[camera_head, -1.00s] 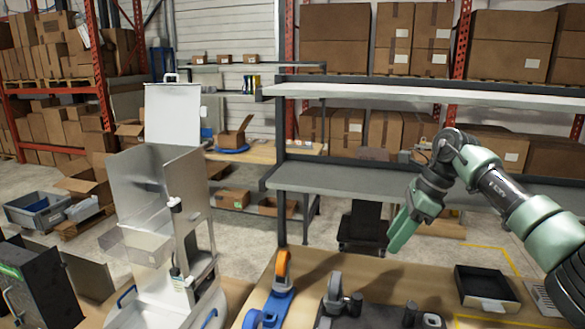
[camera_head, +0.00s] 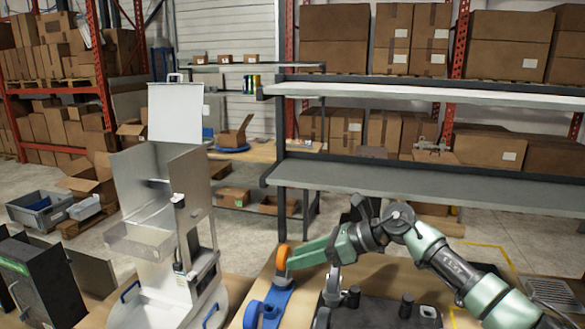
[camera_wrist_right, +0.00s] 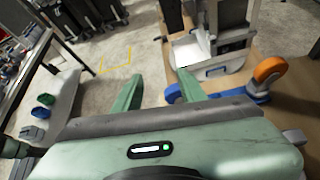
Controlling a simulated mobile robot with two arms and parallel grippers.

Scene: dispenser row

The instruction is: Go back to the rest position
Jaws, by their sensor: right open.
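My right gripper (camera_head: 296,259) is low over the wooden table in the head view, with its green fingers pointing left. In the head view its fingertips overlap the side of the orange wheel (camera_head: 282,257) on the blue device; I cannot tell whether they touch. In the right wrist view the two fingers of the gripper (camera_wrist_right: 158,88) are apart with nothing between them. There the orange wheel (camera_wrist_right: 270,69) is off to the right of the fingers. My left gripper is not in view.
A white dispenser (camera_head: 162,200) stands left of the blue device (camera_head: 268,308). A dark base (camera_head: 378,314) with several black knobs lies under my right arm. A grey shelf (camera_head: 400,185) stands behind the table, and a black box (camera_head: 45,285) is at the left.

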